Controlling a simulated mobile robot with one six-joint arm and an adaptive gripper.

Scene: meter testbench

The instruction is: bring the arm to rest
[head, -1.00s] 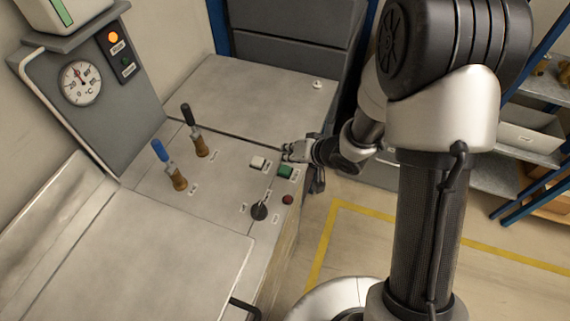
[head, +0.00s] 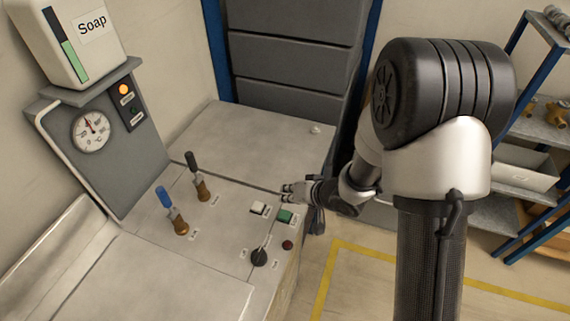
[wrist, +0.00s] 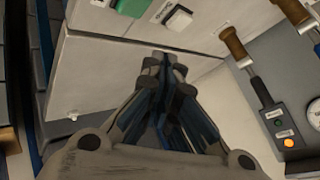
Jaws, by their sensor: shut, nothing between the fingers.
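My gripper (head: 287,189) is at the right edge of the testbench (head: 245,150), just beyond the white button (head: 258,208) and the green button (head: 286,216) in the head view. In the wrist view my gripper (wrist: 165,65) has its fingers together with nothing between them. There the green button (wrist: 133,6) and the white button (wrist: 178,19) lie past the fingertips and look apart from them. My arm comes in from the right in the head view.
A gauge (head: 91,131) and soap container (head: 75,40) are at left. Shelves (head: 530,160) stand right; marked floor is open.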

